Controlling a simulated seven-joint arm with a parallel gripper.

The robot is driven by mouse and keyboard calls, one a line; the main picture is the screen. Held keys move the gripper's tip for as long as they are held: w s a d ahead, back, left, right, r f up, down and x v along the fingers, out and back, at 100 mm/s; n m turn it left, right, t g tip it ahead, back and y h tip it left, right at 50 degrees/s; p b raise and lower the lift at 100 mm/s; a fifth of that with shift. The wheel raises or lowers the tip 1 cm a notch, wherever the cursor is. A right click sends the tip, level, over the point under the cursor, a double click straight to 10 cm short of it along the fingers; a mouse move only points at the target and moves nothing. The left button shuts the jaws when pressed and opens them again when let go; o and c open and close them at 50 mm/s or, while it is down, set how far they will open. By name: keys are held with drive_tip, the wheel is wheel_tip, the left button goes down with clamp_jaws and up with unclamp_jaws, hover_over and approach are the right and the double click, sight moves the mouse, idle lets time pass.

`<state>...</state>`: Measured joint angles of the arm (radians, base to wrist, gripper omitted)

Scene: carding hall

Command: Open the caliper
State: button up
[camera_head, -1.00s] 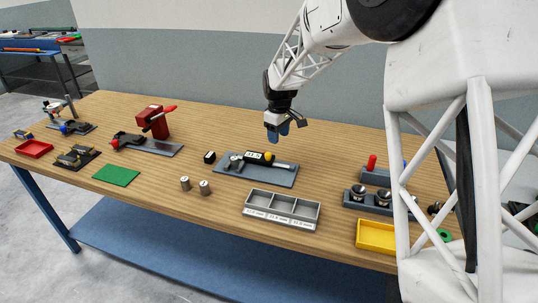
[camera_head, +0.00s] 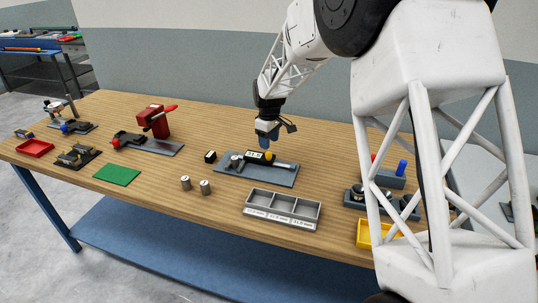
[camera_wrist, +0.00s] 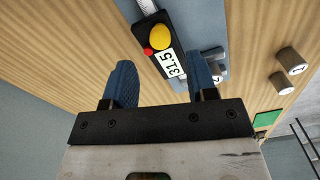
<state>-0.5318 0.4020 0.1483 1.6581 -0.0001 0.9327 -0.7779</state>
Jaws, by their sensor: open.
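The caliper (camera_head: 259,158) lies on a grey plate (camera_head: 285,181) in the middle of the table. In the wrist view the caliper (camera_wrist: 150,20) has a black body, a yellow round knob, a small red button and a display reading 31.5. Its jaws are not clear in either view. My gripper (camera_head: 268,141) points down just above and behind the caliper's display unit. In the wrist view its two blue fingers (camera_wrist: 162,80) are apart, with the display end showing beyond and between them. Nothing is held.
A three-compartment grey tray (camera_head: 282,209) stands in front of the plate. Two metal cylinders (camera_head: 195,186) stand front left, and a small black block (camera_head: 210,157) is left of the plate. A red clamp-like device (camera_head: 153,121) stands further left. My arm hides part of the right side.

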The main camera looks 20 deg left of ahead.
sight(269, 153)
drive_tip(key=shift+f, duration=3.25)
drive_tip(key=shift+c, duration=0.4)
clamp_jaws()
